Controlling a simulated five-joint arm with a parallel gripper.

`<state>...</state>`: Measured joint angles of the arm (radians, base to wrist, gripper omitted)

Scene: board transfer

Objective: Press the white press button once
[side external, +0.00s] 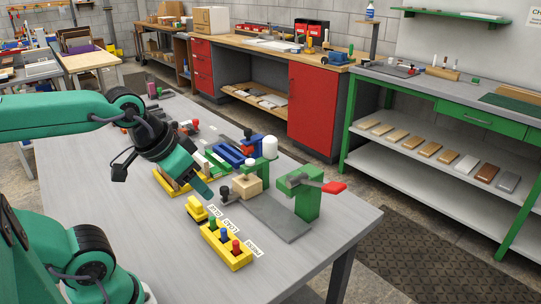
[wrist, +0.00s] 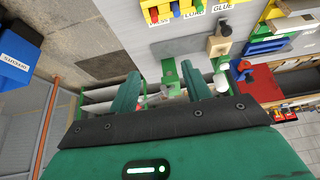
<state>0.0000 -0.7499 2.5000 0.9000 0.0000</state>
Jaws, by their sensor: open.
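A yellow button box (side external: 224,253) sits near the table's front edge. Its green button (side external: 213,224), blue button (side external: 224,236) and red button (side external: 235,247) stand in a row. White labels reading GLUE, LOAD and PRESS (side external: 253,247) lie beside it, PRESS nearest the red button. I see no clearly white button on the box. The box also shows at the top edge of the wrist view (wrist: 172,14), partly cut off. My gripper (side external: 203,188) is above the table, behind and above the box, apart from it. Its fingers (wrist: 162,88) are spread and empty in the wrist view.
A green stand with a red-handled lever (side external: 308,197) is right of the box, on a grey plate (side external: 275,217). A wooden block (side external: 247,186) and a white-topped green post (side external: 269,168) stand behind. A small yellow piece (side external: 196,209) is left of the labels.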

